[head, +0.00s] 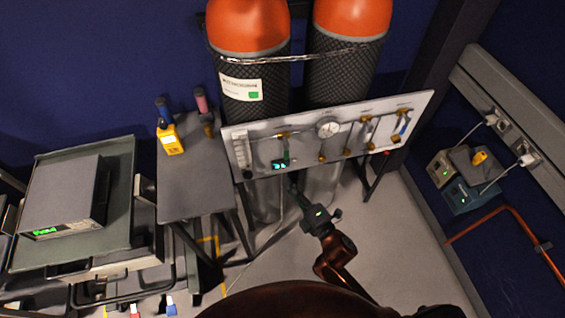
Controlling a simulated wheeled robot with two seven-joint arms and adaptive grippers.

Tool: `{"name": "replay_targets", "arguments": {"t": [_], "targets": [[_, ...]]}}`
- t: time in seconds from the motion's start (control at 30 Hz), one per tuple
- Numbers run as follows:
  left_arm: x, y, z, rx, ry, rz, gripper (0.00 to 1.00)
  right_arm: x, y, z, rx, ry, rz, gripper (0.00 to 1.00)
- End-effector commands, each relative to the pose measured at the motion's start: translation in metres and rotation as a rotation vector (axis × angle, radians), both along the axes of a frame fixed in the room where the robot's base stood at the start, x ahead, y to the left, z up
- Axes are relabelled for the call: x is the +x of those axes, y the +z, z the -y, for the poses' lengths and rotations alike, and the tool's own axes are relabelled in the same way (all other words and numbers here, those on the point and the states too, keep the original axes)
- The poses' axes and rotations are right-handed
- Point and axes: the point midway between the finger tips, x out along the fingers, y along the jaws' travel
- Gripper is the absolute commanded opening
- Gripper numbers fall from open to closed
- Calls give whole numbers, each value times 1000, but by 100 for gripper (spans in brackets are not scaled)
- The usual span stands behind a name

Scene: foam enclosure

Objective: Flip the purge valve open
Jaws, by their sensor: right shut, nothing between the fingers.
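A pale valve panel (300,119) stands in front of two orange-topped gas cylinders. It carries brass fittings and thin tubes, a round gauge (328,127), a small cyan display (279,165) and a blue lever-like part (402,127) at its right end. A dark green upright part (286,155) sits beside the display. I cannot tell which fitting is the purge valve, nor any handle's position. My right gripper (292,186) is shut and empty, just below the panel's lower edge near the display. Whether it touches anything is unclear. My left gripper is out of view.
The cylinders (247,25) are strapped behind the panel. To the left are a small grey table (190,190) with a yellow handheld meter (170,139) and a cart with a grey instrument (65,195). Floor (400,240) is clear.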

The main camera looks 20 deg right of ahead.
Motion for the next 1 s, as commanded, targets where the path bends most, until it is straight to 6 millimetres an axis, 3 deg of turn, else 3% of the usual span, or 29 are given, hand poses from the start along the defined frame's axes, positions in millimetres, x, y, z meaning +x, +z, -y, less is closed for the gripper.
{"name": "replay_targets", "arguments": {"t": [0.13,0.53,0.67,1.0], "targets": [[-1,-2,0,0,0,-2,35,-2,10,-3,-12,7,25,0],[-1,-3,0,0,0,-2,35,5,9,-5,-10,6,24,0],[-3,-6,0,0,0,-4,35,23,9,-12,-9,7,25,0],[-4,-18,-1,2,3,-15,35,89,7,-34,-9,6,23,0]]}}
